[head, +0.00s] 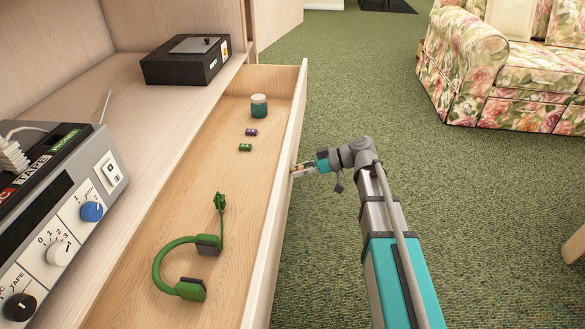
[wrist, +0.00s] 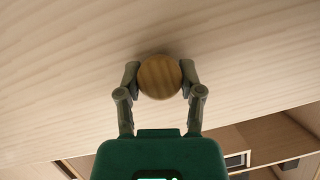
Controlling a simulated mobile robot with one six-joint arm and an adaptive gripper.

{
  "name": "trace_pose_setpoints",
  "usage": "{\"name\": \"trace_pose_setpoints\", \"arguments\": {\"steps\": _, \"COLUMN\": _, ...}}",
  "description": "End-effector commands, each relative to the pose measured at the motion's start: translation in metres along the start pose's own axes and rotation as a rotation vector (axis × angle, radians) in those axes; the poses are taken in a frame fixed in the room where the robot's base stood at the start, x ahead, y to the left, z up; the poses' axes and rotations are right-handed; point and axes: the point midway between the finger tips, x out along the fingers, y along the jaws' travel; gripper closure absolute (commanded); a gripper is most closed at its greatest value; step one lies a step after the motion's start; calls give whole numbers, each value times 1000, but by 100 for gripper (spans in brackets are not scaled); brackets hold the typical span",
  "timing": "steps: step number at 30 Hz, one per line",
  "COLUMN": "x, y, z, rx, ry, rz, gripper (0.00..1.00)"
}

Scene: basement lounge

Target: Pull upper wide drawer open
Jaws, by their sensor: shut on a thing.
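The upper wide drawer (head: 291,187) stands pulled out from the pale wood cabinet, its inside visible in the head view. Inside lie a green headset (head: 190,262), a green battery-like item (head: 245,147), a purple one (head: 251,132) and a teal jar with a pale lid (head: 259,106). My gripper (head: 300,171) is at the outer face of the drawer front. In the wrist view my gripper (wrist: 160,82) is shut on a round wooden knob (wrist: 160,76), one finger on each side. The knob is mostly hidden in the head view.
On the cabinet top (head: 120,125) stand a grey tape device (head: 60,215) with knobs and a black box (head: 187,60). A floral sofa (head: 510,75) is at the upper right. Green carpet (head: 340,80) is clear between drawer and sofa. A wooden piece (head: 575,245) shows at the right edge.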

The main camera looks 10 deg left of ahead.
Motion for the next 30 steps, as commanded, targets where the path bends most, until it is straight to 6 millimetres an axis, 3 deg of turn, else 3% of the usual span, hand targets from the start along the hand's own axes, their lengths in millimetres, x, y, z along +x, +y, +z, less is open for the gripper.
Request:
{"name": "trace_pose_setpoints", "arguments": {"steps": 11, "x": 8, "y": -3, "z": -3, "rx": -7, "ry": -3, "rz": -14, "gripper": 100}}
{"name": "trace_pose_setpoints", "arguments": {"steps": 12, "x": 8, "y": -3, "z": -3, "rx": -7, "ry": -3, "rz": -14, "gripper": 48}}
{"name": "trace_pose_setpoints", "arguments": {"steps": 17, "x": 9, "y": -3, "z": -3, "rx": -8, "ry": -4, "rz": -15, "gripper": 18}}
{"name": "trace_pose_setpoints", "arguments": {"steps": 30, "x": 10, "y": -3, "z": -3, "rx": -7, "ry": -4, "rz": -15, "gripper": 16}}
